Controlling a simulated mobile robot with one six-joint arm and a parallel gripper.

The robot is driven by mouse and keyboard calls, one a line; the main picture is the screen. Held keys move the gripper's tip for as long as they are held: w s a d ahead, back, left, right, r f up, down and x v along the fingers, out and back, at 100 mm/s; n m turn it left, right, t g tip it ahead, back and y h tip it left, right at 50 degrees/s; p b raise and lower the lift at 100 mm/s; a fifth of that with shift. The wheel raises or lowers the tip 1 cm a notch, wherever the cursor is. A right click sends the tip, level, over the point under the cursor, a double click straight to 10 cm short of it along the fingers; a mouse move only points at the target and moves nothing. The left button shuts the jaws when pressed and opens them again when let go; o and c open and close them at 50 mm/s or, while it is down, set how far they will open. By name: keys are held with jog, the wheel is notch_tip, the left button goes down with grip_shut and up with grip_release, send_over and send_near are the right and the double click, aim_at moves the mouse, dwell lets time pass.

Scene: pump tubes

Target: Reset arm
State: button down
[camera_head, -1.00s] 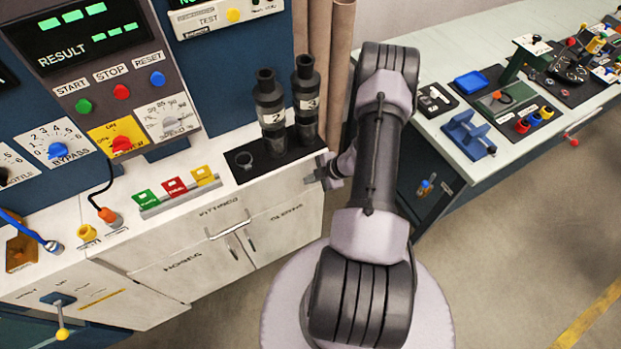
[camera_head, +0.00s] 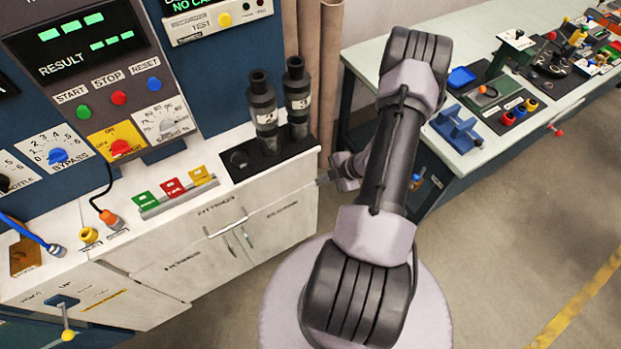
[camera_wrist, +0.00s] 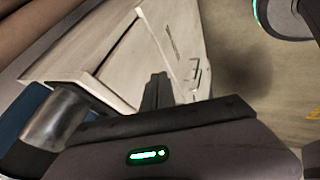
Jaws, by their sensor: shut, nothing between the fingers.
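My gripper (camera_head: 326,179) shows small in the head view, at the right edge of the white cabinet (camera_head: 190,262), partly hidden behind my own arm. In the wrist view my gripper's dark fingers (camera_wrist: 157,92) are together and empty, with the cabinet's side and doors (camera_wrist: 130,60) beyond them. Two dark pump tubes stand upright in the black rack (camera_head: 232,172) on the cabinet top: one tube (camera_head: 263,110) with a white label and another labelled 3 (camera_head: 298,95). The rack's left socket (camera_head: 239,158) is empty.
A control panel (camera_head: 100,70) stands behind the cabinet. Green, red and yellow tags (camera_head: 173,188) sit on its top, with an orange plug (camera_head: 108,217) to the left. Brown pipes (camera_head: 328,80) rise behind. A cluttered bench (camera_head: 465,140) stands at the right. The floor (camera_head: 530,250) there is clear.

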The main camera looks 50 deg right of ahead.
jog(key=w+a+r+n+y+b, duration=0.1)
jog(key=w+a+r+n, duration=0.25)
jog(key=r+n, duration=0.35)
jog(key=w+a+r+n+g+b, duration=0.1)
jog(key=w+a+r+n+b, duration=0.2)
jog(key=r+n, duration=0.35)
jog(key=w+a+r+n+y, duration=0.1)
jog(key=w+a+r+n, duration=0.2)
jog(key=a+r+n, duration=0.3)
jog(key=s+a+r+n+g+h+b, duration=0.15)
jog(key=s+a+r+n, duration=0.35)
jog(key=a+n, duration=0.5)
jog(key=s+a+r+n+b, duration=0.3)
jog(key=a+r+n, duration=0.45)
jog(key=n, duration=0.55)
jog(key=s+a+r+n+t+h+b, duration=0.1)
jog(key=s+a+r+n, duration=0.1)
jog(key=s+n, duration=0.5)
jog(key=a+n, duration=0.1)
jog(key=n, duration=0.4)
jog(key=shift+s, duration=0.3)
